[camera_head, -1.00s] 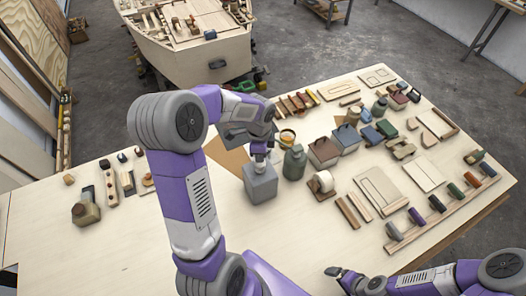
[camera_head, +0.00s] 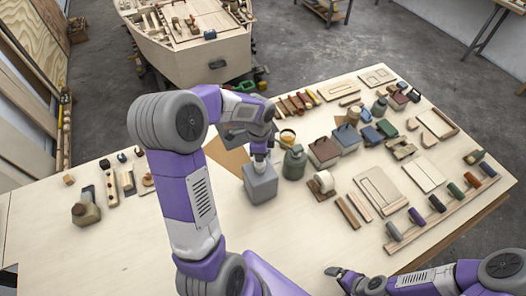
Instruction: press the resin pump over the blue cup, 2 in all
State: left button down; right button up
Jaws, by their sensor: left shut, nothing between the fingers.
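A grey square-sided container (camera_head: 261,186) stands on the workbench near the middle of the picture; it looks like the resin pump's body. My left gripper (camera_head: 260,158) is shut and empty, pointing down right at its top. The pump head is hidden by the gripper, and I cannot tell whether the fingers touch it or how far it is pressed. I cannot make out the blue cup; my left arm covers the bench to the left of and behind the container. My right gripper (camera_head: 336,272) is low at the bench's front, away from the pump; its fingers are too small to read.
A green bottle (camera_head: 294,163) stands close right of the container, with a small yellowish-topped pot (camera_head: 287,137) behind it. A brown box (camera_head: 323,152) and a tape roll (camera_head: 324,183) are further right. The front-left bench (camera_head: 120,250) is clear.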

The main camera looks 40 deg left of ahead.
pick_arm(q)
jog(key=shift+f, duration=0.15)
pick_arm(e)
jog(key=shift+f, duration=0.1)
pick_arm(q)
jog(key=shift+f+b, duration=1.15)
jog(key=shift+f, duration=0.2)
pick_arm(e)
jog(key=shift+f, duration=1.05)
pick_arm(q)
jog(key=shift+r, duration=0.1)
pick_arm(e)
jog(key=shift+r, duration=0.15)
pick_arm(q)
jog(key=shift+r+p, duration=1.15)
jog(key=shift+r, duration=0.2)
pick_arm(e)
jog(key=shift+r, duration=1.05)
pick_arm(q)
jog(key=shift+f, duration=0.15)
pick_arm(e)
jog(key=shift+f, duration=0.1)
